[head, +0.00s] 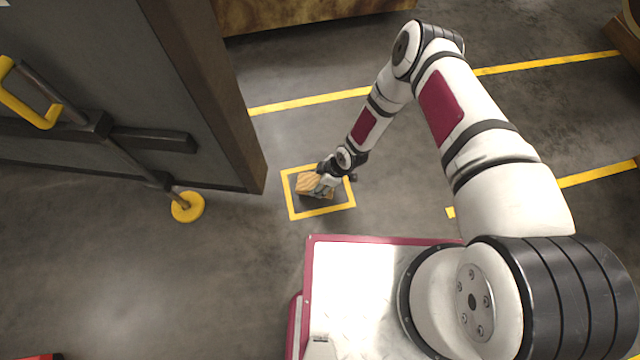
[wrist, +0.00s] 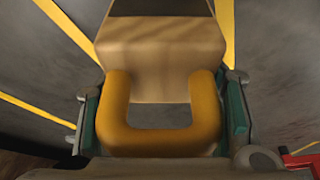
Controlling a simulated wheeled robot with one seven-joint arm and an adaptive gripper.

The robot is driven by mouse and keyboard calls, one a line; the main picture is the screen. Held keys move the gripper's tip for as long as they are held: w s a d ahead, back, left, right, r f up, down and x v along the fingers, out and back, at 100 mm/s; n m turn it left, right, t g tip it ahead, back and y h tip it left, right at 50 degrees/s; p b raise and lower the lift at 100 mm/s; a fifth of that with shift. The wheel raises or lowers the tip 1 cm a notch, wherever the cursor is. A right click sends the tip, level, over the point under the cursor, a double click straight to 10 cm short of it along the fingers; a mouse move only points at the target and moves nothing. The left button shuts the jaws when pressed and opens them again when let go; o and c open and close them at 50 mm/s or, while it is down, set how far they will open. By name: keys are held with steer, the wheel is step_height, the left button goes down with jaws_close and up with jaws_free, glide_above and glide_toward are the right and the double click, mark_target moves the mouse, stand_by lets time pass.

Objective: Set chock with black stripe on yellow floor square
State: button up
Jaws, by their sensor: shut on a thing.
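The chock (head: 308,183) is a tan wooden block with a thick yellow handle and a dark stripe at the top of the wrist view (wrist: 160,60). My gripper (head: 328,183) is shut on the handle, with a green-padded finger on each side of it in the wrist view (wrist: 162,118). The yellow floor square (head: 318,212) is a painted outline on the grey floor. In the head view the chock appears within this outline, low over the floor. I cannot tell whether its underside touches the floor. My gripper hides part of the chock.
A large grey door panel (head: 130,70) with a brown edge stands just left of the square. It carries a yellow handle (head: 30,100) and a rod ending at a yellow disc (head: 187,207). Yellow floor lines (head: 310,101) run behind. Floor in front of the door is clear.

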steer(key=shift+w, duration=0.3)
steer(key=f+b, duration=0.2)
steer(key=shift+w+d+f, duration=0.15)
steer(key=shift+w+f, duration=0.2)
steer(key=shift+f, duration=0.05)
steer(key=shift+f+b, duration=0.35)
steer(key=shift+f, duration=0.05)
steer(key=shift+f, duration=0.15)
steer(key=o, duration=1.4)
steer(key=shift+o, duration=0.2)
steer(key=p+v, duration=0.5)
steer(key=v, duration=0.7)
steer(key=shift+d+r, duration=0.1)
steer(key=shift+r, duration=0.15)
